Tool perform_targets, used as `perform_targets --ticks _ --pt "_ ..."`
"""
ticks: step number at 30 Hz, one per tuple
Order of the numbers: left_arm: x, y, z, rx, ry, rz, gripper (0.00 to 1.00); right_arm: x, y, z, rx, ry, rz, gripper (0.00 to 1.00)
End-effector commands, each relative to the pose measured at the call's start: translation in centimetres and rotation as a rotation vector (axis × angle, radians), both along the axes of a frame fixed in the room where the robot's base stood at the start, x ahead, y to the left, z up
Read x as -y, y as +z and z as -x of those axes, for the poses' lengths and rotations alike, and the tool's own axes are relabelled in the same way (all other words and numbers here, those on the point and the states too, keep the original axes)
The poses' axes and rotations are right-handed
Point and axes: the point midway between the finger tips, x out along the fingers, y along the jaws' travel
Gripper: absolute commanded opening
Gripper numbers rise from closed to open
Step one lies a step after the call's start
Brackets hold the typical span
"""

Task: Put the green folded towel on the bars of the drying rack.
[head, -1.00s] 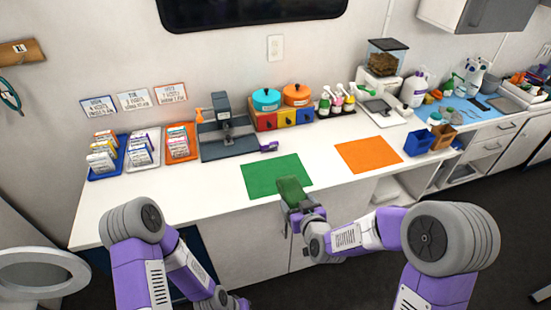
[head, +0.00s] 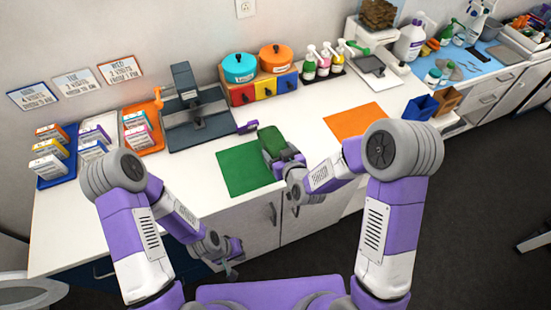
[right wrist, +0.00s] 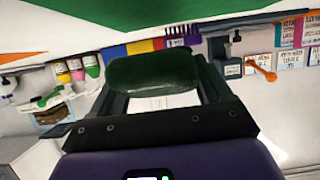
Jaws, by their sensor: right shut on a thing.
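The green folded towel (head: 272,141) is a small dark green bundle at the right side of a flat green mat (head: 240,170), which lies on the white counter. My right gripper (head: 277,152) is shut on the towel. The right wrist view shows the towel (right wrist: 152,73) between the fingers of the right gripper (right wrist: 155,85). I cannot tell how high it is above the counter. My left gripper (head: 231,268) hangs low in front of the counter, away from the towel; its fingers are too small to read. I cannot make out a drying rack with bars.
An orange mat (head: 355,122) lies to the right on the white counter (head: 85,215). A dark grey stand (head: 190,115), coloured drawers (head: 264,88) with two pots, and pump bottles (head: 323,62) line the back. Trays of boxes stand left. Bare counter lies between the mats.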

Motion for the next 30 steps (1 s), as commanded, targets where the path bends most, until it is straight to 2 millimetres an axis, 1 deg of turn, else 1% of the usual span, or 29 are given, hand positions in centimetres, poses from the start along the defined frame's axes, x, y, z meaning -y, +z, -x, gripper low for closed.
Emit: perform_targets --ticks 9,12,18,23,24,27,30 --pt "0.0 -0.7 0.0 0.001 0.000 0.000 0.00 0.0 -3.9 0.0 0.000 0.000 0.000 0.48" --pt "0.0 -0.7 0.0 0.001 0.000 0.000 0.00 0.0 -4.2 0.0 0.002 0.001 -0.001 0.48" --pt "0.0 -0.7 0.0 0.001 0.000 0.000 0.00 0.0 -4.1 0.0 0.003 0.001 -0.001 0.48" --pt "0.0 -1.2 0.0 0.001 0.000 0.000 0.00 0.0 -4.5 0.0 0.003 0.001 -0.001 0.48" --pt "0.0 -1.1 0.0 0.001 0.000 0.000 0.00 0.0 -4.4 0.0 0.002 0.001 -0.001 0.84" --pt "0.0 -1.1 0.0 0.001 0.000 0.000 0.00 0.0 -4.4 0.0 0.002 0.001 -0.001 0.99" --pt "0.0 -1.1 0.0 0.001 0.000 0.000 0.00 0.0 -4.4 0.0 0.002 0.001 -0.001 1.00"
